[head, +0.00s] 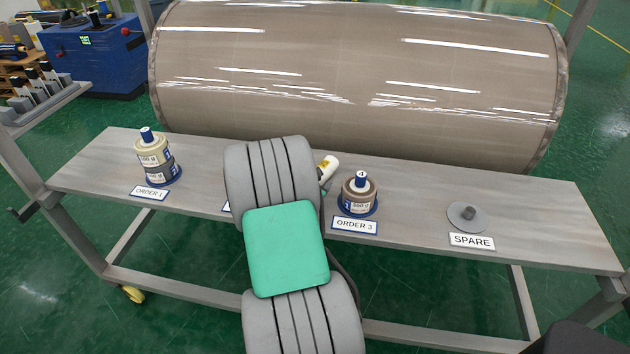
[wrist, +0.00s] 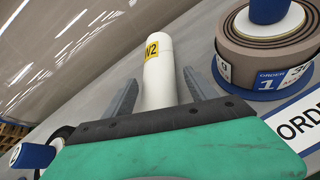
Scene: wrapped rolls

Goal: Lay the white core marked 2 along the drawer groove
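The white core marked 2 (wrist: 158,80) shows in the wrist view between the two grey fingers of my gripper (wrist: 160,88), with its yellow mark near the far end. In the head view the core (head: 328,169) leans up and right beside my arm, above the grey bench (head: 420,195). I cannot make out a drawer groove in either view.
A banded roll (head: 154,156) stands at ORDER 1 and a brown roll (head: 359,196) at ORDER 3, close to the right of my gripper. A large wrapped roll (head: 350,80) lies behind the bench. My arm hides the spot between ORDER 1 and ORDER 3.

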